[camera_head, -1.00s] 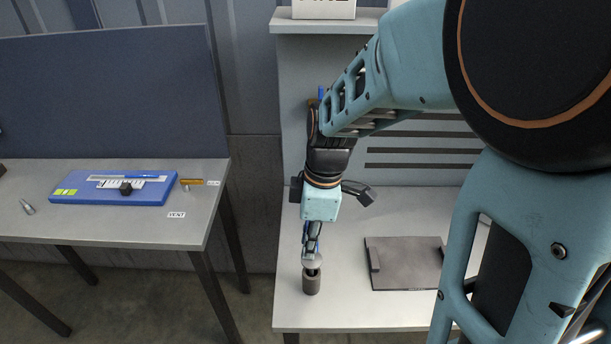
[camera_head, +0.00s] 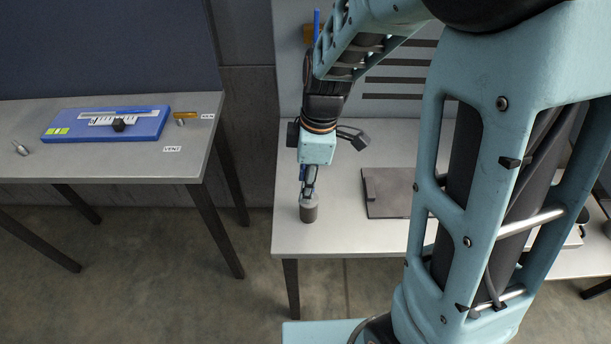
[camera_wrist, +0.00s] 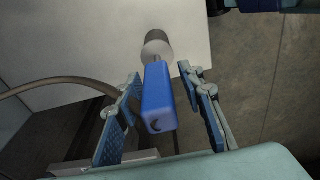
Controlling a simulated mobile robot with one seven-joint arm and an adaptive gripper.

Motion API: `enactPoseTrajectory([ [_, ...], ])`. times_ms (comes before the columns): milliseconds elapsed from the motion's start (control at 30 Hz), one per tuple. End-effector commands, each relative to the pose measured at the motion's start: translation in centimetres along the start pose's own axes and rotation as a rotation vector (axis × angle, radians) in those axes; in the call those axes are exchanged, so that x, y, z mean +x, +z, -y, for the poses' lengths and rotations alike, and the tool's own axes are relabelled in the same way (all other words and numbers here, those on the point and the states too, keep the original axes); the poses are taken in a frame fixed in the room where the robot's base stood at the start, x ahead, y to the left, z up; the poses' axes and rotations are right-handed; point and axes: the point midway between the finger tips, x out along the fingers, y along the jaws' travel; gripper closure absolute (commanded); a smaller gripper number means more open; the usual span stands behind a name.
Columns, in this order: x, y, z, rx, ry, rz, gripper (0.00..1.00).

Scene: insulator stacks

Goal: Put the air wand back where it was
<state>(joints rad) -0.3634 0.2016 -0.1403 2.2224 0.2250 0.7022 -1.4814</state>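The air wand shows in the wrist view as a blue block handle (camera_wrist: 158,98) with a thin stem running to a pale round end at a grey cylindrical holder (camera_head: 308,213). The holder stands near the front left edge of the right table. A round grey top now sits at the holder's mouth. My gripper (camera_head: 308,188) points down just above it. In the wrist view its two fingers stand on either side of the blue handle, with gaps visible on both sides. The stem's lower end is hidden.
A dark flat tray (camera_head: 387,193) lies right of the holder. A slim blue object (camera_head: 316,24) stands at a brown wall bracket behind my arm. The left table (camera_head: 100,168) carries a blue board (camera_head: 106,124) and small metal parts. A gap separates the tables.

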Motion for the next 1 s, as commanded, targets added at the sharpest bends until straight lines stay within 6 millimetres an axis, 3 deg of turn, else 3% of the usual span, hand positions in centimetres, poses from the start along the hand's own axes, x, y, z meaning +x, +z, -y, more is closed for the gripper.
enactPoseTrajectory([
  [333,-0.9,-0.1,-0.1,0.0,0.003,-0.001,0.65],
  [700,-8.6,-0.1,-0.2,-0.001,0.006,-0.002,0.65],
  [1000,-12.1,0.0,-0.1,0.001,0.002,-0.001,0.65],
])
